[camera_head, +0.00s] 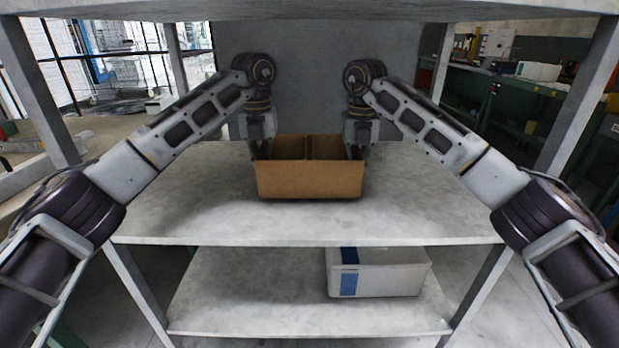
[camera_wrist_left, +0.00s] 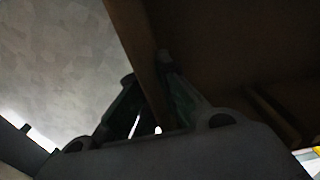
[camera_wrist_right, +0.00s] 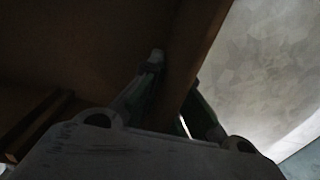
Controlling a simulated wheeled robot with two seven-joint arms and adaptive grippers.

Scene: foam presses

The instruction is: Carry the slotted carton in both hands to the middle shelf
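The brown open-topped carton (camera_head: 310,181) is upright on the grey middle shelf (camera_head: 220,215), near its centre, and looks to rest on it. An inner divider shows through its open top. My left gripper (camera_head: 256,150) is at the carton's left wall and my right gripper (camera_head: 354,150) at its right wall. In the left wrist view the left fingers (camera_wrist_left: 148,78) pinch the carton wall (camera_wrist_left: 131,28), one on each side. In the right wrist view the right fingers (camera_wrist_right: 176,72) do the same on the other wall (camera_wrist_right: 203,28). Both wrist views are dark.
A white box with a blue stripe (camera_head: 390,272) sits on the lower shelf (camera_head: 250,305). An upper shelf (camera_head: 300,10) hangs above my arms. Posts (camera_head: 38,95) stand at the shelf corners, and a grey panel (camera_head: 315,60) stands behind. The middle shelf is clear around the carton.

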